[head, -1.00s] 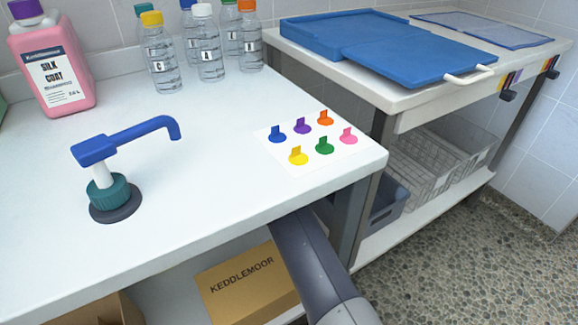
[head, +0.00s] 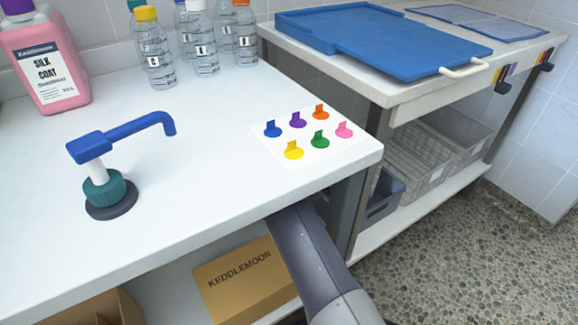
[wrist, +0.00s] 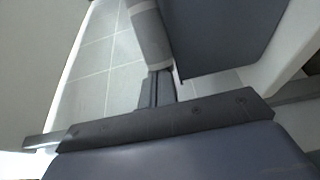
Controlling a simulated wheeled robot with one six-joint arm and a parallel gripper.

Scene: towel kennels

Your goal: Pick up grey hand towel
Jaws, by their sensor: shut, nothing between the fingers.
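I cannot make out a grey hand towel in either view. In the wrist view my gripper (wrist: 155,90) is shut and empty, its two dark fingers together in front of a dark crossbar. Pale tiles lie beyond it. In the head view the gripper is hidden; only my grey arm shows, reaching under the front edge of the white counter (head: 230,185).
A blue pump tap (head: 120,140), pink bottle (head: 45,65) and several clear bottles (head: 200,45) stand on the counter. A cardboard box (head: 240,280) is below. At right, a second table (head: 400,95) holds blue trays (head: 410,45); a blue-grey crate (head: 385,195) and wire baskets (head: 425,160) sit beneath.

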